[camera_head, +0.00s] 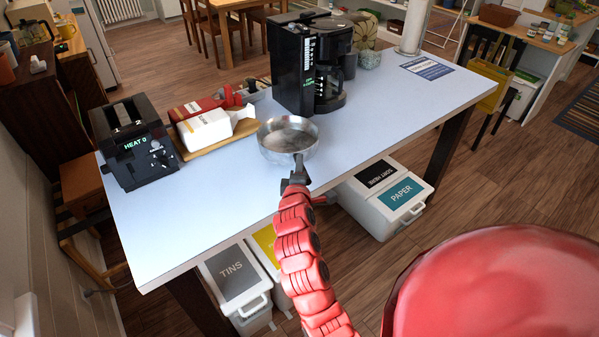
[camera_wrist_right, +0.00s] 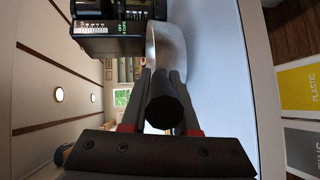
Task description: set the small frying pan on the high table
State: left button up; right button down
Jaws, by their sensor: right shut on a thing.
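The small frying pan (camera_head: 288,141) is a shiny metal pan. It is level over the high table (camera_head: 375,125), just in from the front edge. I cannot tell whether its base touches the top. My right gripper (camera_head: 297,182) is shut on the pan's dark handle at the table's front edge. In the right wrist view the handle (camera_wrist_right: 168,106) points at the camera between the fingers of the gripper (camera_wrist_right: 160,92), and the metal pan body (camera_wrist_right: 167,52) lies beyond it, close to the pale tabletop (camera_wrist_right: 215,75). My left gripper is not in view.
A black coffee machine (camera_head: 318,65) stands behind the pan. A toaster (camera_head: 135,145) and a wooden board (camera_head: 215,145) with packages are to the left. Bins (camera_head: 385,198) stand below.

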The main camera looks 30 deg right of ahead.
notch_tip(320, 180, down, 2)
jog(key=shift+f+p, duration=0.1)
jog(key=shift+p, duration=0.2)
jog(key=shift+f, duration=0.35)
jog(key=c, duration=0.7)
grip_release()
jog(key=shift+s, duration=0.1)
